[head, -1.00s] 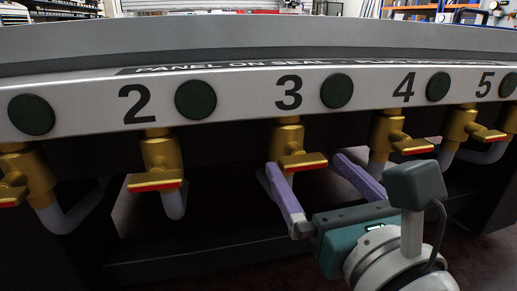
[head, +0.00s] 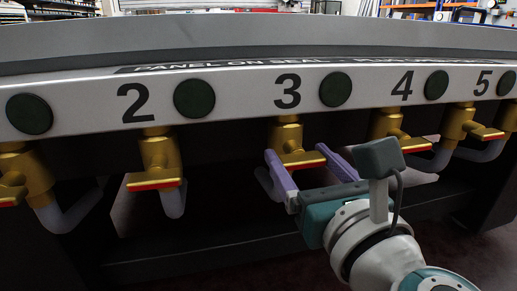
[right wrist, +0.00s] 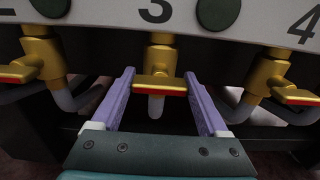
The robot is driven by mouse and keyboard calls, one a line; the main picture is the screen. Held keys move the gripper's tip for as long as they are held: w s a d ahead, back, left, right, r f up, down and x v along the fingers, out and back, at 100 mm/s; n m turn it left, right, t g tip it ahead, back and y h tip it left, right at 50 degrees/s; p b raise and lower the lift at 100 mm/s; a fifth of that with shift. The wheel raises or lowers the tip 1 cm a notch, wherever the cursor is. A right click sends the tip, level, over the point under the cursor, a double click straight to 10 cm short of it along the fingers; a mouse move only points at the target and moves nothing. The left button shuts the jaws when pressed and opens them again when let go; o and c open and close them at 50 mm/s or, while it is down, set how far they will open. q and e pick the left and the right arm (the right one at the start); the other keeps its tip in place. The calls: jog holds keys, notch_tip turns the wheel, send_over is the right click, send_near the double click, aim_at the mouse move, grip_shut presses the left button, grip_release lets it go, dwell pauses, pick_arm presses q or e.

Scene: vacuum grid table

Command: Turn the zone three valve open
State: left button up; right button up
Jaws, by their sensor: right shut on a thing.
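The zone three valve (head: 287,135) is a brass valve under the panel's number 3, with a white pipe below it. Its handle (right wrist: 160,84) is a brass bar with a red front edge, lying crosswise along the panel. My right gripper (head: 297,157) has its two purple fingers on either side of this handle and is shut on it across its ends. In the right wrist view the fingers (right wrist: 158,80) flank the handle, with the bar between their tips. My left gripper is in neither view.
Valve two (head: 160,160) is to the left and valve four (head: 390,128) to the right, both with crosswise handles. The silver panel edge (head: 235,97) with dark round discs runs just above the valves. Dark space lies below.

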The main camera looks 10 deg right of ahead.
jog(key=c, duration=0.4)
jog(key=shift+n, duration=0.3)
jog(key=n, duration=0.2)
jog(key=shift+n+p, duration=0.3)
jog(key=shift+p, duration=0.05)
jog(key=n+p, duration=0.1)
jog(key=n, duration=0.3)
jog(key=shift+r+n, duration=0.1)
jog(key=shift+n, duration=0.2)
jog(key=n+p, duration=0.2)
jog(key=n, duration=0.3)
jog(key=n+p, duration=0.1)
jog(key=n, duration=0.3)
jog(key=shift+a, duration=0.1)
jog(key=shift+n, duration=0.5)
jog(key=shift+p, duration=0.3)
